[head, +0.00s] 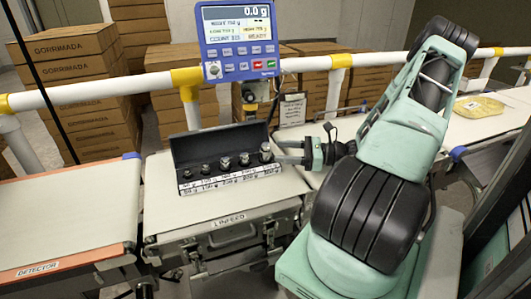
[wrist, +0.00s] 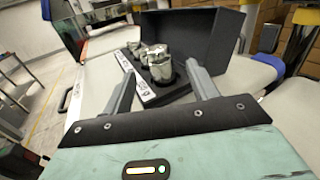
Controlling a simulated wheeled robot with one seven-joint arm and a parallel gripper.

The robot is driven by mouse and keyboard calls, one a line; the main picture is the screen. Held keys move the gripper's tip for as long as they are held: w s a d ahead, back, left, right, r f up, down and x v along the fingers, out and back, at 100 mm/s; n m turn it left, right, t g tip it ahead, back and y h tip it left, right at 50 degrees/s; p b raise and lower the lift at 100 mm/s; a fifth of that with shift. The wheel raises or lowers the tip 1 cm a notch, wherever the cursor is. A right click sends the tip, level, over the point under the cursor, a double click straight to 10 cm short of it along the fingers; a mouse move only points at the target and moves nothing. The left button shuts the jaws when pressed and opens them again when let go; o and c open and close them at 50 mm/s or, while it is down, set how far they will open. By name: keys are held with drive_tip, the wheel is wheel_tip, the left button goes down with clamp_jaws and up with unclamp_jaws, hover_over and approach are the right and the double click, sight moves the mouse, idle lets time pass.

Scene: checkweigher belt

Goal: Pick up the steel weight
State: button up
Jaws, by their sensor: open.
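Several knobbed steel weights of graded sizes stand in a row in an open black case (head: 215,143) on the infeed section. The largest steel weight (head: 266,152) is at the right end of the row. Printed labels run along the case front, too small to read surely. My gripper (head: 278,152) is at the case's right end, close to the largest weight. In the wrist view my gripper (wrist: 160,85) is open, its fingers apart. The nearest steel weight (wrist: 162,70) shows between and just beyond the fingertips; I cannot tell whether they touch it.
A blue display unit (head: 238,38) reading 0.0 g stands behind the case. A white rail (head: 110,86) runs behind the belts. A detector belt (head: 65,215) lies left. Stacked cartons (head: 75,60) stand behind. The infeed surface (head: 200,208) before the case is clear.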

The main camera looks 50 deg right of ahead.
sight(271, 150)
drive_tip(key=shift+p+x, duration=0.6)
drive_tip(key=shift+x, duration=2.5)
drive_tip(key=c, duration=1.2)
clamp_jaws()
drive_tip(key=shift+r, duration=0.1)
